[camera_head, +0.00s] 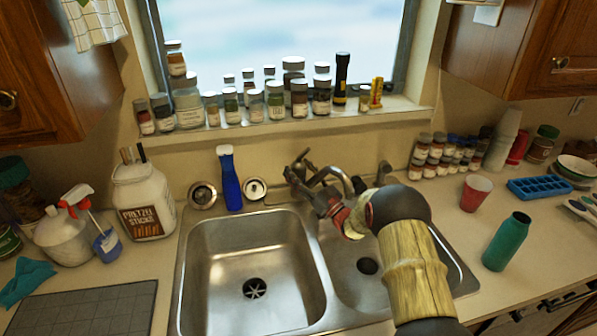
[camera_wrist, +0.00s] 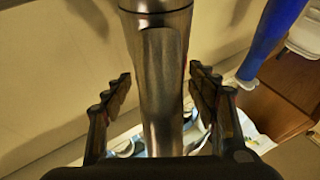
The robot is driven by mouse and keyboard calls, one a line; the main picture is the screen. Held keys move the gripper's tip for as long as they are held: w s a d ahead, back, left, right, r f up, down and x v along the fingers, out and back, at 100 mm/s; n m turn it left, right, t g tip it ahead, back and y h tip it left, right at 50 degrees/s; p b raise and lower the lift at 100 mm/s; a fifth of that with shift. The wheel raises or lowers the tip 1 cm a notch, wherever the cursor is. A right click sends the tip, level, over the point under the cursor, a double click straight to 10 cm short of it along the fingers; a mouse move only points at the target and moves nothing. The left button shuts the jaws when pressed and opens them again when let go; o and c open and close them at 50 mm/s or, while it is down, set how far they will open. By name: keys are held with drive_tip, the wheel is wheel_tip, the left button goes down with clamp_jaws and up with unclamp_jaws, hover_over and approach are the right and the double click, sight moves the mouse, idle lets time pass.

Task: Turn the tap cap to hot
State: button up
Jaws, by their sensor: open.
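The metal tap (camera_head: 300,170) stands behind the double sink, at the divider between the basins, with a lever-like part at its top. My gripper (camera_head: 318,200) is at the tap, reaching over the right basin, and its fingers are partly hidden by my arm. In the wrist view, a shiny metal cylinder of the tap (camera_wrist: 160,50) stands between the two dark fingers of my gripper (camera_wrist: 161,88). The fingers are open, with a visible gap on each side of the metal. Hot or cold markings cannot be made out.
A blue brush or bottle (camera_head: 229,180) stands left of the tap; its blue shape also shows in the wrist view (camera_wrist: 270,40). Jars line the window sill (camera_head: 270,130). A red cup (camera_head: 475,192) and green bottle (camera_head: 507,242) stand right. The left basin (camera_head: 250,240) is empty.

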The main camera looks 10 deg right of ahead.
drive_tip(key=shift+w+a+r, duration=0.1)
drive_tip(key=shift+w, duration=0.05)
drive_tip(key=shift+c, duration=0.8)
drive_tip(key=c, duration=1)
